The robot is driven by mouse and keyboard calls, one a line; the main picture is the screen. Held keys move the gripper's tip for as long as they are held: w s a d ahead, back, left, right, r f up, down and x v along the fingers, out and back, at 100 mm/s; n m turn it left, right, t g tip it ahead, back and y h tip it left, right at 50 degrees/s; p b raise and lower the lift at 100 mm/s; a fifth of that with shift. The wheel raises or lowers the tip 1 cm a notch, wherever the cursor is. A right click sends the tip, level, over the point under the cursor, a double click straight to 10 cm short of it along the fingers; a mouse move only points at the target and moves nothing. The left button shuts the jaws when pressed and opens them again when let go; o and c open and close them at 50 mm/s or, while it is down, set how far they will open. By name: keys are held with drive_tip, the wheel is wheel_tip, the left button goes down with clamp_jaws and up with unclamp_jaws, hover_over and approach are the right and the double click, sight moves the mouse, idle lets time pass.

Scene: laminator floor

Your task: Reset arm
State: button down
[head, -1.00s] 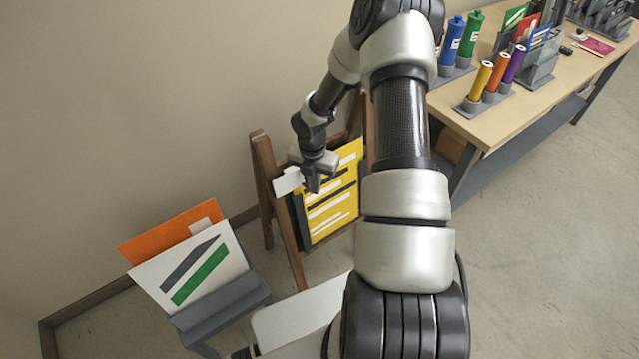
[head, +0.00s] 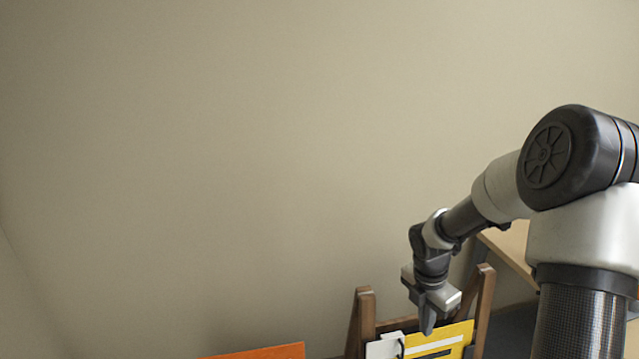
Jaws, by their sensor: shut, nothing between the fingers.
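My gripper (head: 428,328) is at the lower right of the head view, pointing down, its fingers together and empty. It overlaps the top edge of a yellow board (head: 455,336) with white and dark stripes. I cannot tell whether it touches the board. A white tab (head: 384,347) shows just left of the fingers, at the board's upper left. My arm reaches in from the right edge of the view, bent at the elbow.
A wooden easel frame (head: 485,295) stands around the yellow board. An orange board (head: 262,352) shows at the bottom edge, left of the easel. A wooden tabletop (head: 512,243) is partly hidden behind my arm. A bare wall (head: 220,150) fills most of the view.

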drive_tip(key=s+a+r+m+t, duration=0.1)
drive_tip(key=s+a+r+m, duration=0.1)
drive_tip(key=s+r+m, duration=0.35)
drive_tip(key=s+a+r+m+h, duration=0.1)
drive_tip(key=s+a+r+m, duration=0.15)
drive_tip(key=r, duration=0.55)
drive_tip(key=s+a+r+m+t, duration=0.1)
drive_tip(key=s+r+m, duration=0.2)
drive_tip(key=r+m, duration=0.3)
drive_tip(key=s+a+r+m+t+y, duration=0.2)
drive_tip(key=s+a+r+m, duration=0.4)
drive_tip(key=s+m, duration=0.3)
drive_tip(key=shift+s+a+t+y, duration=0.3)
drive_tip(key=shift+s+a+t, duration=0.3)
drive_tip(key=shift+s, duration=0.35)
